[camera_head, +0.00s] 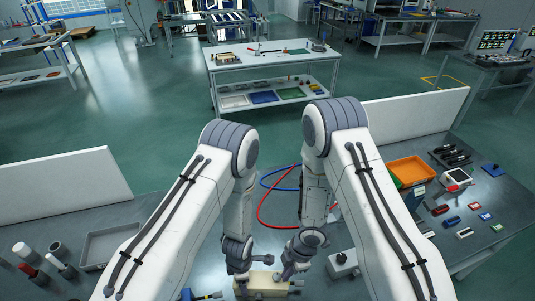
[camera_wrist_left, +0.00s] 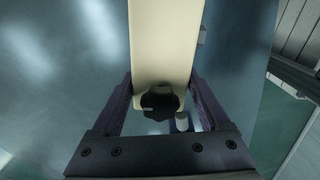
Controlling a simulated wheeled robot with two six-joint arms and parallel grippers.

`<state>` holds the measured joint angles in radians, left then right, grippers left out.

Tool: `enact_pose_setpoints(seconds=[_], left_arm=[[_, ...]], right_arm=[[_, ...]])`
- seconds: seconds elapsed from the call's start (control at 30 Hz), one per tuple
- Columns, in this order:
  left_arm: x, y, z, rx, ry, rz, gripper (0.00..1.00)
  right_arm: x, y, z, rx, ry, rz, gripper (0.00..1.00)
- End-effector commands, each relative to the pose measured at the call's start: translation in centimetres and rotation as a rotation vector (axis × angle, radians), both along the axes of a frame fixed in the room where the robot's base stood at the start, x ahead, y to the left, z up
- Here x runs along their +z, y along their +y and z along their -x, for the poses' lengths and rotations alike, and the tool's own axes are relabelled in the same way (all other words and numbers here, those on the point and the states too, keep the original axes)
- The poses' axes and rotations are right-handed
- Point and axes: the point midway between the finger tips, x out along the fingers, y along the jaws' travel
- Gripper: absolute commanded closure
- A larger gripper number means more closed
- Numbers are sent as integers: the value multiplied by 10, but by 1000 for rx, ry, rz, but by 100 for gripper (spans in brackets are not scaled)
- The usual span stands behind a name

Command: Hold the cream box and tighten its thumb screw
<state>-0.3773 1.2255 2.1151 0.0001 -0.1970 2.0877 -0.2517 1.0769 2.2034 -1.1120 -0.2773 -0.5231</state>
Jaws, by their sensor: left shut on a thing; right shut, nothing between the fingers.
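The cream box (camera_head: 268,284) sits at the bottom middle of the head view, between my two wrists. In the left wrist view the cream box (camera_wrist_left: 166,45) runs up between the fingers of my left gripper (camera_wrist_left: 161,78), which is shut on it. A black lobed thumb screw (camera_wrist_left: 160,101) shows at the near end of the box in that view. My right gripper (camera_head: 284,275) is shut and empty, pointing down right by the box in the head view; I cannot tell whether it touches the box or the screw.
Red and blue hoses (camera_head: 262,208) curl on the bench behind my wrists. An orange tray (camera_head: 410,170) and several small parts lie at right. A grey tray (camera_head: 108,245) and several cylinders stand at left. White panels (camera_head: 62,187) edge the bench.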

Motion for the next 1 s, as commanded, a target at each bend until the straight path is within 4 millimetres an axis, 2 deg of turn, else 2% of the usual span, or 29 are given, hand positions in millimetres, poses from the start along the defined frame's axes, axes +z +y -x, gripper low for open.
enact_pose_setpoints(seconds=[0.47,0.77,0.87,1.0], left_arm=[[1,-2,-3,1,-10,4,100],[1,-2,-3,0,-8,3,100],[1,-1,-2,0,-6,2,100],[0,-1,-2,0,-4,1,100]], right_arm=[[0,2,1,4,-1,-8,100],[0,-6,1,2,-1,-6,100],[5,-6,1,3,-3,-5,100],[21,-6,0,4,-5,-5,100]])
